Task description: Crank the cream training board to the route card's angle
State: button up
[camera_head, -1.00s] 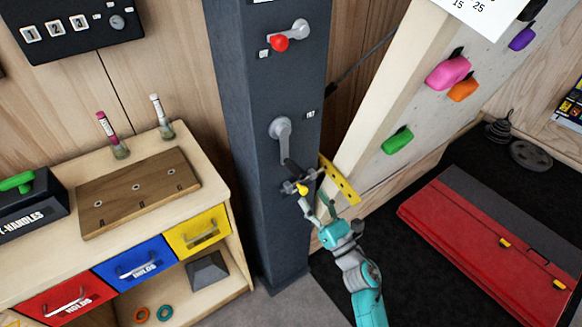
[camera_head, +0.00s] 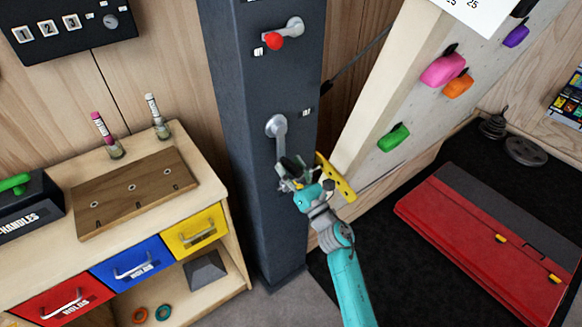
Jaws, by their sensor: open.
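The cream training board (camera_head: 402,92) leans at the right of the dark column (camera_head: 250,200), with pink, orange, green and purple holds on it. A grey crank (camera_head: 279,137) with a dark handle hangs down on the column's front. My gripper (camera_head: 285,176) is open at the lower end of this crank, around or beside its handle; I cannot tell which, as my gripper hides much of it. A yellow perforated strip (camera_head: 335,179) shows just right of my gripper. A white card (camera_head: 482,12) with numbers is cut off at the top edge.
A second lever with a red knob (camera_head: 275,41) sits higher on the column. A workbench (camera_head: 215,205) with drawers stands at left, under a dial panel (camera_head: 70,30). A red folded pad (camera_head: 480,245) lies on the black mat at right.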

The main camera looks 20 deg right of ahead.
grip_shut()
jog(key=shift+s+a+m, duration=0.15)
jog(key=shift+a+m, duration=0.2)
jog(key=shift+m, duration=0.05)
